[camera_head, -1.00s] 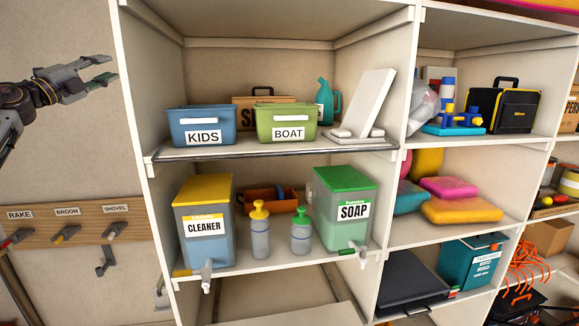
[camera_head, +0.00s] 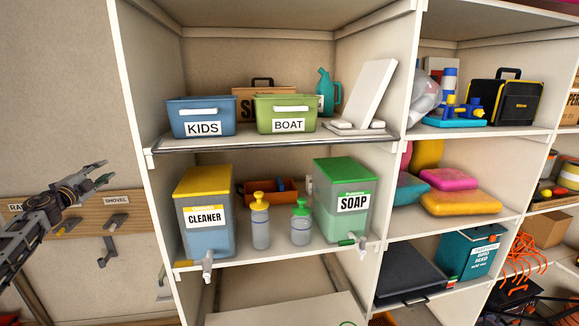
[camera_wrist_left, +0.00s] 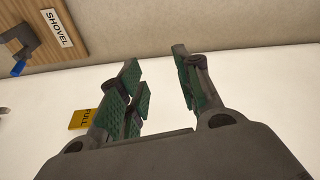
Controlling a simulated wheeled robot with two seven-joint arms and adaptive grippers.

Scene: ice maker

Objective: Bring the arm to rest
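My left gripper (camera_head: 99,174) is in front of the wall and peg rail, left of the shelf unit in the head view. Its fingers are apart with nothing between them. In the left wrist view the gripper (camera_wrist_left: 160,80) also shows open, with green pads and an empty gap. My right gripper is not in view.
A wooden rail (camera_head: 140,212) with hooks and a SHOVEL label (camera_head: 116,200) is on the wall behind the left gripper. The shelf unit's left side panel (camera_head: 138,120) stands to its right. The shelves hold a KIDS bin (camera_head: 202,115), BOAT bin (camera_head: 287,112), CLEANER dispenser (camera_head: 203,240) and SOAP dispenser (camera_head: 345,225).

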